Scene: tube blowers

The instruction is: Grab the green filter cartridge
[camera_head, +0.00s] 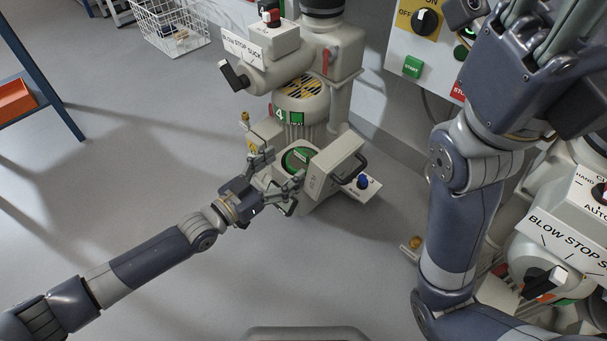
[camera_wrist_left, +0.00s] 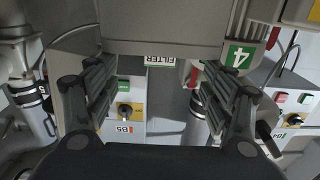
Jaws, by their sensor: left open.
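The green filter cartridge (camera_head: 297,159) shows as a round green face in the front opening of the blower marked 4 (camera_head: 300,110). The grey filter door (camera_head: 336,165), with a dark handle, stands open to its right. My left gripper (camera_head: 279,170) is open just in front of the cartridge, its fingers spread and partly covering it. In the left wrist view, the open fingers (camera_wrist_left: 158,98) have nothing between them that I can make out as the cartridge. My right gripper (camera_head: 520,45) is raised at the upper right, its fingertips cut off by the frame edge.
A control panel (camera_head: 425,45) is on the wall behind. A second blower (camera_head: 570,235) stands at the right, partly behind my right arm.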

